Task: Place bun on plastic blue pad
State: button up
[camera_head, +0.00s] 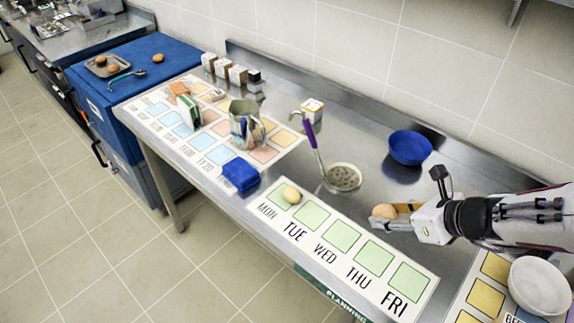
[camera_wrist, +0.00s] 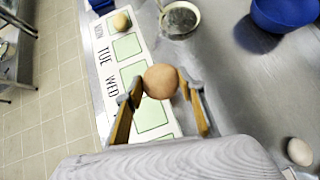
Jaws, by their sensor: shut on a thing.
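My gripper (camera_head: 400,211) is shut on a round brown bun (camera_head: 384,211), held between its fingers over the steel counter, right of the weekday mat. In the wrist view the bun (camera_wrist: 161,81) sits between the fingertips (camera_wrist: 160,88). Which thing is the plastic blue pad is not certain. A small dark blue block-like thing (camera_head: 240,175) lies at the counter's front edge, left of the weekday mat. A large blue flat top (camera_head: 150,53) on the unit at far left carries a tray with brown round things.
The weekday mat (camera_head: 340,236) has a pale round thing (camera_head: 292,195) on its MON square. A purple-handled skimmer (camera_head: 343,178), blue bowl (camera_head: 409,147), metal pitcher (camera_head: 246,130) and small boxes stand around. A white bowl (camera_head: 540,285) is at right. A white egg-like thing (camera_wrist: 299,151) lies nearby.

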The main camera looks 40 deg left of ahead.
jog(key=s+a+r+n+g, duration=0.15)
jog(key=s+a, duration=0.25)
jog(key=a, duration=0.6)
jog(key=s+a+f+n+g, duration=0.15)
jog(key=s+a, duration=0.35)
jog(key=a, duration=0.5)
jog(key=s+a+r+n+g, duration=0.15)
jog(key=s+a, duration=0.25)
jog(key=a, duration=0.7)
jog(key=w+a+r+m+t, duration=0.1)
jog(key=a+r+m+t, duration=0.1)
jog(key=a+r, duration=0.3)
jog(key=shift+w+a+t, duration=0.3)
jog(key=shift+a+t, duration=0.05)
jog(key=shift+a, duration=0.15)
send_over(242, 181)
jog(key=shift+f, duration=3.1)
